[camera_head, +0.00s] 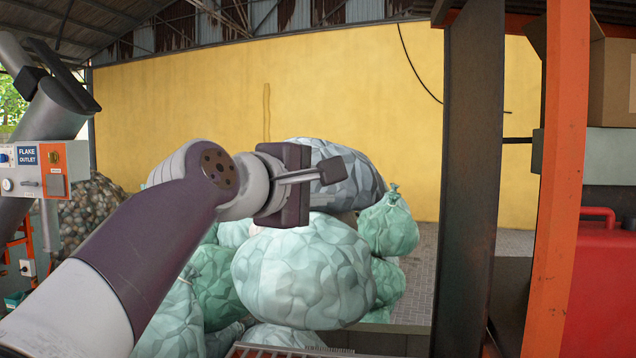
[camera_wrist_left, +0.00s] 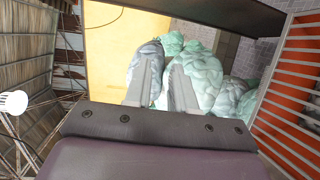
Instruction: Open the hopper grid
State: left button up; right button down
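The hopper grid, a frame of grey bars over an orange-red inside, shows at the right of the left wrist view (camera_wrist_left: 290,95). Only a small strip of barred edge (camera_head: 285,351) shows at the bottom of the head view. My left gripper (camera_head: 340,170) is raised in front of the pile of bags, above and apart from that strip. In the left wrist view its two grey fingers (camera_wrist_left: 164,65) stand apart with nothing between them, and the grid lies off to their right. My right gripper is in neither view.
Pale green bags (camera_head: 300,272) are piled behind my left gripper, with a dark grey bag (camera_head: 350,178) on top. A dark post (camera_head: 470,180) and an orange post (camera_head: 560,180) stand at the right. A flake outlet control box (camera_head: 38,170) is at the left.

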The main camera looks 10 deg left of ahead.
pick_arm(q)
grip_shut()
jog(key=shift+w, duration=0.25)
jog(key=shift+s, duration=0.15)
dwell(0.4)
dwell(0.4)
jog(key=shift+o, duration=0.6)
grip_release()
